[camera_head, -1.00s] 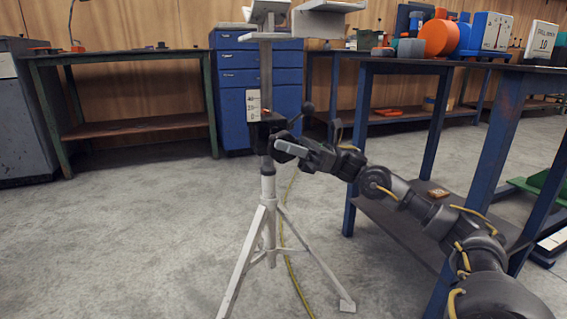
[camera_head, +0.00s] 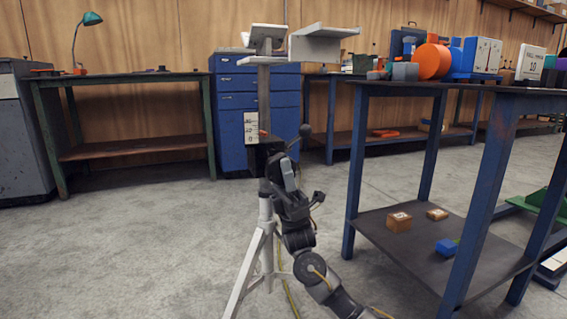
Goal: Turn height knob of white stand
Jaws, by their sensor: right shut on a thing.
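The white stand (camera_head: 264,212) is a tripod with a grey mast, a scale plate (camera_head: 251,128) and a flat bracket on top. A dark collar (camera_head: 262,158) sits on the mast below the scale. A black ball-ended lever (camera_head: 305,131) sticks up at its right. My right gripper (camera_head: 285,160) comes up from below and is at the right side of the collar. It is shut on the height knob, which its fingers mostly hide. My left gripper is not in view.
A blue-legged table (camera_head: 440,88) stands close on the right, with several parts on top and small blocks on its lower shelf (camera_head: 385,215). A blue drawer cabinet (camera_head: 228,95) and a green-legged bench (camera_head: 130,77) stand behind. The floor at left is clear.

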